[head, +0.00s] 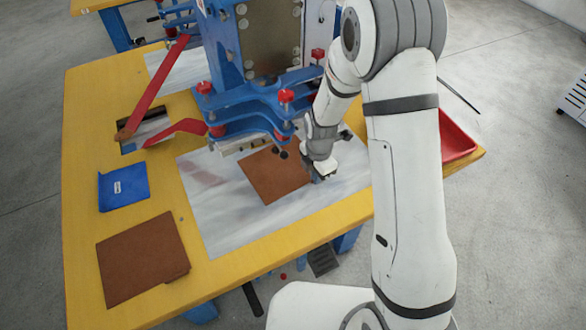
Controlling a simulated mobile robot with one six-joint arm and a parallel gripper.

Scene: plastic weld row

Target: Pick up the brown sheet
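One brown sheet (272,178) lies on the white-grey plate (225,222) at the front of the blue machine, its far part close to the machine's lower edge. My gripper (320,174) is low at this sheet's right edge, pointing down. The gripper is small and partly dark here, so I cannot see whether its fingers are apart or have the sheet's edge between them. A second brown item (140,260), one sheet or a stack with uneven edges, lies on the yellow table at the front left, well away from my gripper.
The blue machine (228,50) with red knobs stands behind the sheet, close to my arm. A blue pouch (123,187) and red handles (158,85) are on the left of the yellow table (85,130). A red tray (456,138) is at the right, partly behind my arm.

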